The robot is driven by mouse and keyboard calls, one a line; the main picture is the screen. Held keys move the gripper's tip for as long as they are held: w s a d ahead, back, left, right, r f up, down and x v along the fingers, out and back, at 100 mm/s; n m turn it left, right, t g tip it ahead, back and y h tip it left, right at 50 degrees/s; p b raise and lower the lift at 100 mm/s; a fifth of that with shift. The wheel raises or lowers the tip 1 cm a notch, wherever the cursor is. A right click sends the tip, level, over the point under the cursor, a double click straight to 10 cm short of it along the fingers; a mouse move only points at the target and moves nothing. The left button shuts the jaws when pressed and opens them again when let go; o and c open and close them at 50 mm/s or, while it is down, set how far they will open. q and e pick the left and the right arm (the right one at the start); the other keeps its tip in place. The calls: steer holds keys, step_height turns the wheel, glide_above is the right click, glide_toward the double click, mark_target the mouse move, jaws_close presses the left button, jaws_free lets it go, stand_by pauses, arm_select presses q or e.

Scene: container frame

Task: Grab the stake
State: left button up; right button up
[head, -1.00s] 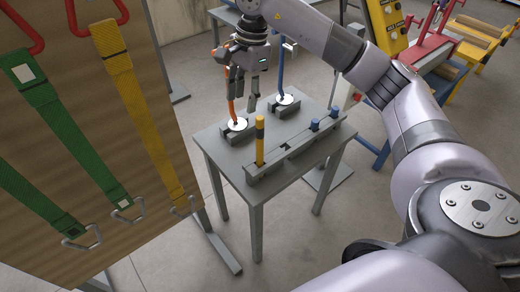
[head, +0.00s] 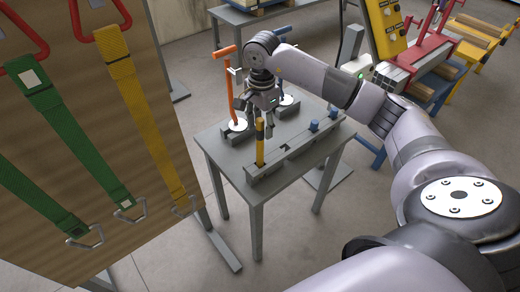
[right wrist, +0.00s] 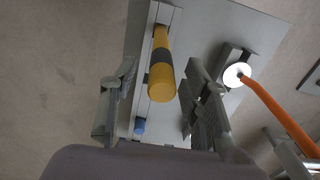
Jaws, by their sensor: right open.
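The stake (head: 260,147), yellow with a dark band, stands upright in a slot of the grey rack (head: 290,153) on the small grey table. My right gripper (head: 262,112) is above and just behind its top in the head view, pointing down. In the right wrist view the stake (right wrist: 161,75) appears between the two spread fingers of my right gripper (right wrist: 158,100), its top end facing the camera. The fingers look apart from it. My left gripper is not in view.
An orange-handled tool (head: 229,85) on a white disc stands behind the rack, left of my gripper. Blue pegs (head: 332,112) sit at the rack's right end. A board with green and yellow straps (head: 145,115) stands left of the table (head: 225,150).

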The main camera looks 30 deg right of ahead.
mark_target(260, 136)
steer(key=f, duration=0.1)
steer(key=f+p, duration=0.1)
steer(key=f, duration=0.1)
steer(key=shift+a+f+p, duration=0.25)
steer(key=shift+f+p, duration=0.1)
steer(key=shift+f, duration=0.55)
steer(key=shift+c, duration=0.5)
jaws_close()
steer(key=shift+r, duration=0.1)
